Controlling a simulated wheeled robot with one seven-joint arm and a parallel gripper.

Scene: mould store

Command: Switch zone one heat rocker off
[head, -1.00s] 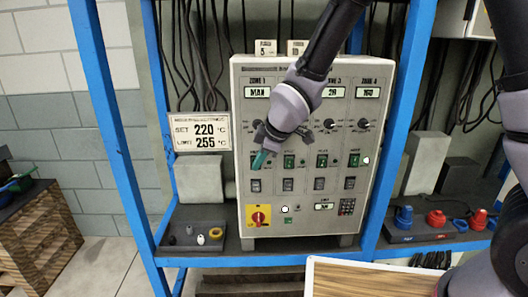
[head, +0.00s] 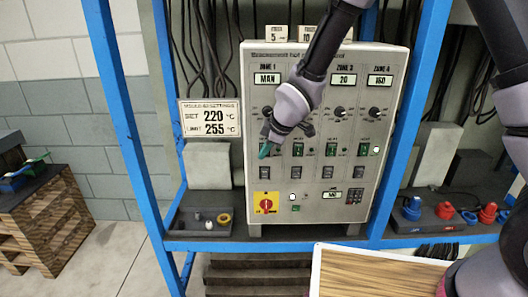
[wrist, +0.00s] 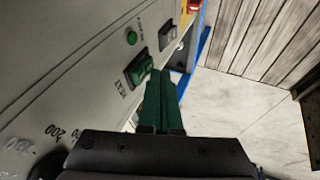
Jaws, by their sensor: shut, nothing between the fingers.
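A grey control cabinet (head: 325,210) with four zone columns stands ahead. The zone 1 heat rocker shows in the wrist view (wrist: 139,68) as a green rocker in a dark frame, beside the word HEAT. In the head view my fingers cover most of it. My gripper (head: 264,151) is shut and empty, its green fingers at the zone 1 column. In the wrist view its fingertips (wrist: 157,74) are right beside the rocker's edge; I cannot tell whether they touch. Which way the rocker is tipped is not clear.
Green heat rockers of other zones (head: 331,149) sit to the right. A grey rocker (head: 265,172) and a red-yellow main switch (head: 266,203) are below. A setpoint sign (head: 210,118) hangs left. Blue rack posts (head: 125,130) flank the cabinet. Open floor lies at lower left.

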